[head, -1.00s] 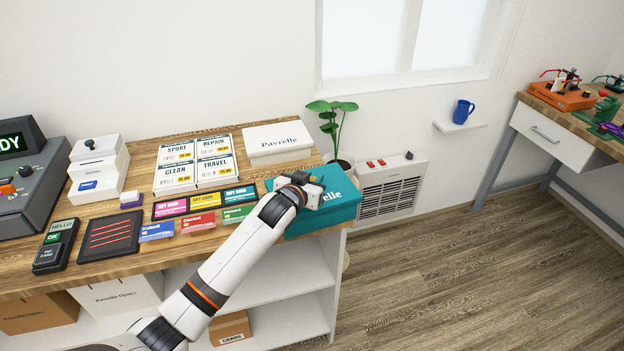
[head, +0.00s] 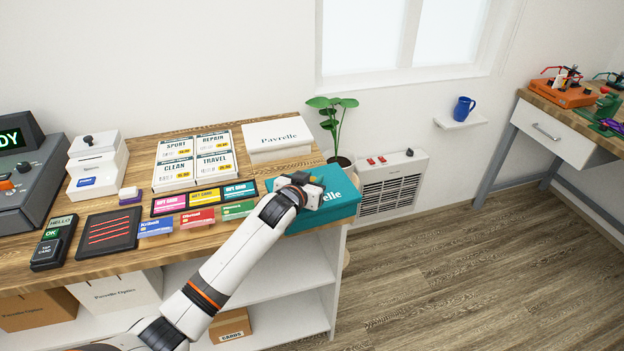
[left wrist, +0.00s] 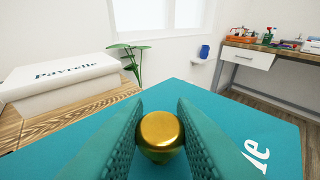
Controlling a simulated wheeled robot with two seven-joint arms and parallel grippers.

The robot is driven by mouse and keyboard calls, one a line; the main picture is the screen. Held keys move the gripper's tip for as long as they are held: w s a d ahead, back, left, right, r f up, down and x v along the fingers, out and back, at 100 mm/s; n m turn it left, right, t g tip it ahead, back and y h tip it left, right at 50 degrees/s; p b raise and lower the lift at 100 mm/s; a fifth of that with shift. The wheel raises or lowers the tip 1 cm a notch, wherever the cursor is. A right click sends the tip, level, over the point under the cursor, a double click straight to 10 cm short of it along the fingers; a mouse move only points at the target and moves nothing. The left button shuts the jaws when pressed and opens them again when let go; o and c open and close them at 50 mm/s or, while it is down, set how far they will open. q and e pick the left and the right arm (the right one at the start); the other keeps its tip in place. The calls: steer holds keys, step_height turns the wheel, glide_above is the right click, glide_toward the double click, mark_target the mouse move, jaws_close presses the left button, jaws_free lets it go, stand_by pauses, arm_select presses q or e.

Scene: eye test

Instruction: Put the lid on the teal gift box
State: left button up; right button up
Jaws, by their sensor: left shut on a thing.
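A teal gift box (head: 338,213) with white lettering stands at the right end of the wooden counter. Its teal lid (left wrist: 235,120) fills the lower part of the left wrist view, with a round gold knob (left wrist: 161,131) on top. My left gripper (head: 313,190) is over the teal top in the head view. Its fingers are shut on the knob, one on each side. In the head view the lid lies at the top of the box, but I cannot tell whether it sits fully down. The knob is hidden there by the gripper. My right gripper is not in view.
A white box (head: 277,137) lies at the back of the counter (head: 130,255), left of the teal box. Price signs, gift cards and a card terminal (head: 54,243) stand further left. A plant (head: 333,120) and a heater (head: 391,183) are beyond the counter's right end.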

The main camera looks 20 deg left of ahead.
arm_select(q)
steer(key=shift+f, duration=0.3)
steer(key=o, duration=1)
steer(key=shift+o, duration=0.2)
steer(key=b+v, duration=0.1)
steer(key=v, duration=1.1)
